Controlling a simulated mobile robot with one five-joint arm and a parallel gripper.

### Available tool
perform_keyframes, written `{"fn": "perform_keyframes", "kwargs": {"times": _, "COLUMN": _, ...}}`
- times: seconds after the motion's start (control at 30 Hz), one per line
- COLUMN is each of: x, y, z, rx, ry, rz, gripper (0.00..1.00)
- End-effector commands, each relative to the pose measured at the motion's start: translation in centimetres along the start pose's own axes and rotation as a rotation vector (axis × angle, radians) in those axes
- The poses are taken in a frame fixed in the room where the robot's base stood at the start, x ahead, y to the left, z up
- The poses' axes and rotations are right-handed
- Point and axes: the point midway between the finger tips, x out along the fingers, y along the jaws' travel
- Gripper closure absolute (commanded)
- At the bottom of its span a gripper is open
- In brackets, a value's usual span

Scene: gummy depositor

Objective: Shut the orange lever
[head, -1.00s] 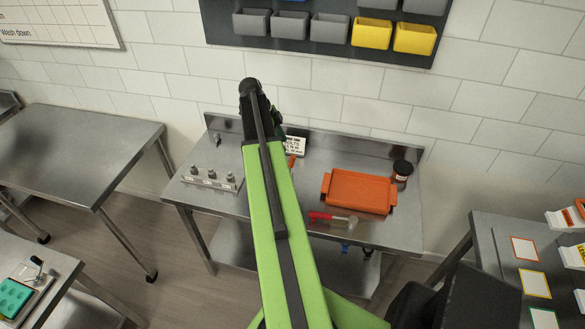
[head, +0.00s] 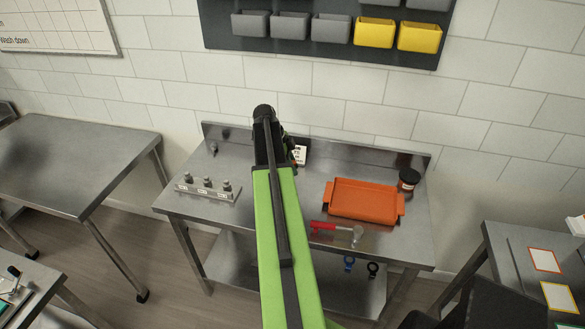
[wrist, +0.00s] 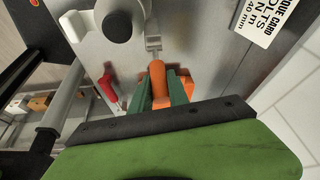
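The orange lever (wrist: 160,84) shows in the wrist view as a rounded handle joined to a grey metal bracket (wrist: 153,42). My gripper (wrist: 161,76) has one green finger on each side of the lever, close against it with no clear gap. The lower end of the lever is hidden by my gripper body. In the head view my arm reaches over the back of the steel table (head: 400,242) and hides the lever and my fingertips.
An orange tray (head: 364,201) and a dark jar (head: 409,179) stand at right. A red-handled tool (head: 324,227) lies near the front edge. A block with several knobs (head: 207,190) is at left. A white card (head: 299,154) stands behind my arm at the back.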

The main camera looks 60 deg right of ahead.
Motion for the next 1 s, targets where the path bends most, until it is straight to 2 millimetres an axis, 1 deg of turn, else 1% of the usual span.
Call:
{"fn": "perform_keyframes", "kwargs": {"times": 0.03, "x": 0.01, "y": 0.01, "z": -0.01, "rx": 0.0, "ry": 0.0, "rz": 0.001, "gripper": 0.88}}
{"fn": "perform_keyframes", "kwargs": {"times": 0.13, "x": 0.01, "y": 0.02, "z": -0.01, "rx": 0.0, "ry": 0.0, "rz": 0.001, "gripper": 1.0}}
{"fn": "perform_keyframes", "kwargs": {"times": 1.0, "x": 0.05, "y": 0.05, "z": -0.04, "rx": 0.001, "ry": 0.0, "rz": 0.002, "gripper": 1.0}}
